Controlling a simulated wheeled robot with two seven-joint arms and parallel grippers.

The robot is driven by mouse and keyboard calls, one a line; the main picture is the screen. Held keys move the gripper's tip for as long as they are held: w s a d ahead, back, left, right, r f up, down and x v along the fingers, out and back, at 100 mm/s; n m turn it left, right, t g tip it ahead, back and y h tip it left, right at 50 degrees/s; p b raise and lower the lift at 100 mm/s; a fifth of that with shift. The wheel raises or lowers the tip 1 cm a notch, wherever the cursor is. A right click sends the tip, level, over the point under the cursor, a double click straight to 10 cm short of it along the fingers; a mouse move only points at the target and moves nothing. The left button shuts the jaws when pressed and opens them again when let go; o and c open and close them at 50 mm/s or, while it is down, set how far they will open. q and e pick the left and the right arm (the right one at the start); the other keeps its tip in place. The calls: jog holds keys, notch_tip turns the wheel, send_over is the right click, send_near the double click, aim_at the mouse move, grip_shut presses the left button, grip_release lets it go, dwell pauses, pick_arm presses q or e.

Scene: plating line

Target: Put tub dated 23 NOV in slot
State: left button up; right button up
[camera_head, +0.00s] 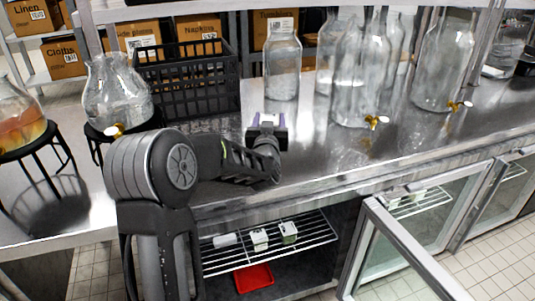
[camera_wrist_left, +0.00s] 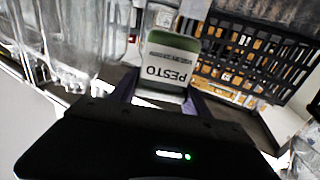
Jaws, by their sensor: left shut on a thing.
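My left gripper (camera_head: 268,133) is shut on a small tub (camera_head: 267,118) above the steel counter, near its front edge. In the left wrist view the tub (camera_wrist_left: 172,62) has a white and green label reading PESTO, upside down in the picture, between the purple fingertips (camera_wrist_left: 160,97). Its date cannot be read. No slot can be made out clearly. My right gripper is not in view.
A black crate (camera_head: 188,85) stands behind my left gripper. Glass jars with brass taps (camera_head: 358,80) stand at the right on the counter (camera_head: 310,150). A glass door (camera_head: 400,260) stands open at the right of the shelf. A red tray (camera_head: 253,277) lies below the shelf.

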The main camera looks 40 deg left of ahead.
pick_arm(q)
notch_tip(320, 180, down, 5)
jog(key=shift+f, duration=0.15)
jog(key=shift+f+p, duration=0.1)
jog(key=shift+p, duration=0.2)
notch_tip(320, 180, down, 3)
jog(key=shift+f, duration=0.3)
jog(key=shift+f, duration=0.15)
jog(key=o, duration=1.6)
jog(key=shift+c, duration=0.2)
